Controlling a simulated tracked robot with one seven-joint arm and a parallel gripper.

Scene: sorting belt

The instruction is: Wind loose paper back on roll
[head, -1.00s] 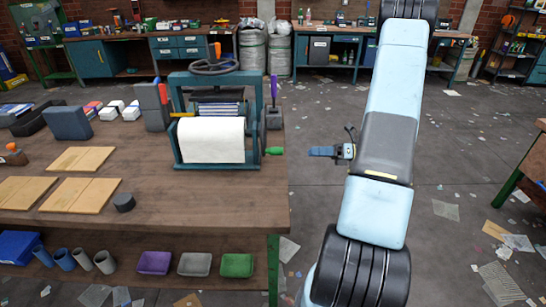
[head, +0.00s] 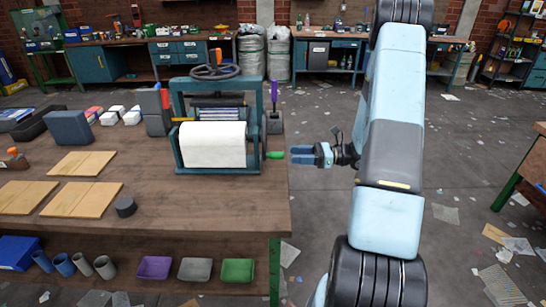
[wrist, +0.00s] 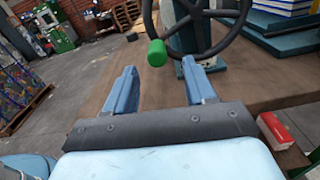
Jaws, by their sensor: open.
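A white paper roll (head: 213,147) sits in a teal press-like machine (head: 178,150) at the right end of the wooden table. A green crank handle (head: 274,155) sticks out from the machine's right side; it also shows in the wrist view (wrist: 157,53). My gripper (head: 293,157) is open and empty, just right of the green handle and level with it. In the wrist view its two blue fingers (wrist: 160,80) point toward the handle, which appears just beyond them. Whether the fingertips touch the handle I cannot tell.
The table (head: 200,205) holds wooden boards (head: 82,162), a dark round puck (head: 125,207) and a purple-handled tool (head: 273,95) beside the machine. Coloured bins (head: 237,270) stand on the lower shelf. The floor right of the table is open, with scattered paper scraps.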

